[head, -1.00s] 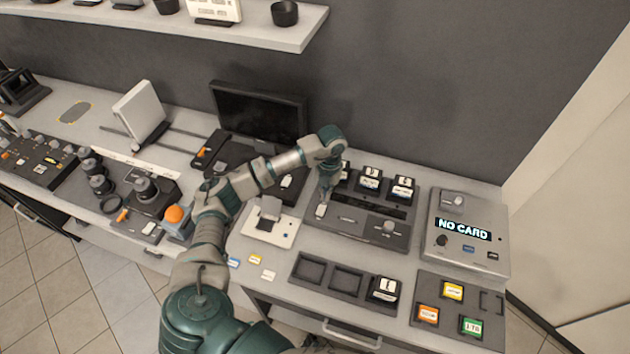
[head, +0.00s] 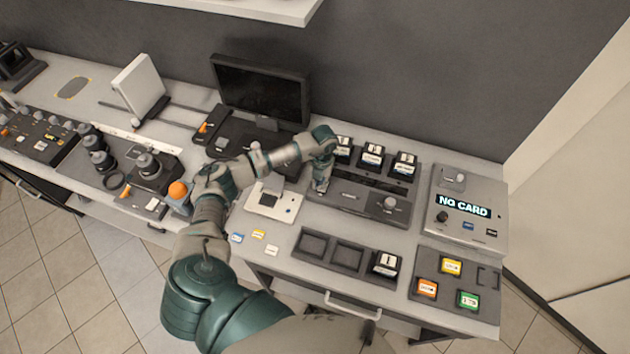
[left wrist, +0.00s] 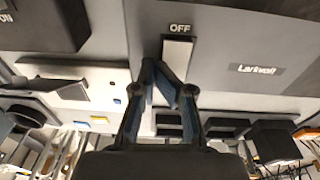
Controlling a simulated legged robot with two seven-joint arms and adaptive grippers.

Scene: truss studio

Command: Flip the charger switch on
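The charger (head: 345,206) is a dark box on the counter, with several battery packs in the slots along its back. My left gripper (head: 321,188) is over the charger's left end and hides its switch in the head view. In the left wrist view, the pale rocker switch (left wrist: 178,55) lies under an "OFF" label, with "Larivolt" printed to its right. The fingertips of my left gripper (left wrist: 158,70) are together, with nothing held, and overlap the switch's lower left edge. I cannot tell whether they touch it. My right gripper is not in view.
A grey card reader (head: 463,240) reading "NO CARD" stands right of the charger. A dark tray (head: 346,256) with one battery lies in front. A monitor (head: 260,92) stands behind, left of the charger. A white pad (head: 272,203) is left of it.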

